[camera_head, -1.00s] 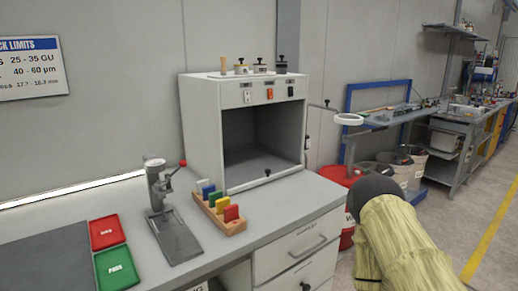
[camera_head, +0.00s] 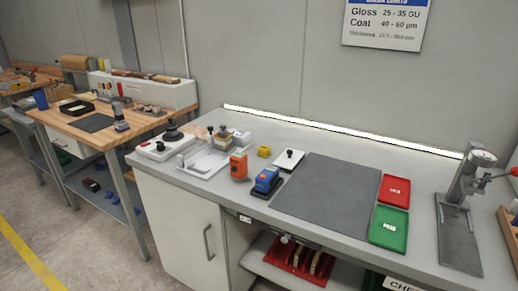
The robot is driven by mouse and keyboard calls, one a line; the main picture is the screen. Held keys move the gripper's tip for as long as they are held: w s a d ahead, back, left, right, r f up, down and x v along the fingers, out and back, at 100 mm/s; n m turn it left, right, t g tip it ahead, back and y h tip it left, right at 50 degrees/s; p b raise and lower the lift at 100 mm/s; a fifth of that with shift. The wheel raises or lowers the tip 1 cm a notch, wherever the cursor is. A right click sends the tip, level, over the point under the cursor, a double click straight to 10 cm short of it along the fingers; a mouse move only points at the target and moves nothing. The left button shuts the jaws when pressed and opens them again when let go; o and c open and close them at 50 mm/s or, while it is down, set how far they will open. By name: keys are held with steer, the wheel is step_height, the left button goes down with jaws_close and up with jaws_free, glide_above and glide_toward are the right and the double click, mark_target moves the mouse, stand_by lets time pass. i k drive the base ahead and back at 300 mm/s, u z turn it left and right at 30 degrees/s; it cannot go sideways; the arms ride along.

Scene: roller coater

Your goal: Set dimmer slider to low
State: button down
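I cannot make out a dimmer slider in the current head view. A lit light strip (camera_head: 340,130) runs along the wall at the back of the grey bench. A small pale fitting (camera_head: 245,219) sits on the bench's front edge, too small to read. My gripper and arm are out of view.
The grey bench holds a dark mat (camera_head: 325,196), a red tray (camera_head: 395,190), a green tray (camera_head: 388,228), an orange device (camera_head: 238,166), a blue device (camera_head: 267,180) and a lever press (camera_head: 458,215). A wooden bench (camera_head: 85,125) stands left. Floor (camera_head: 95,235) at the lower left is clear.

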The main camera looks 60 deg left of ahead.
mark_target(287, 235)
steer(key=u, duration=1.65)
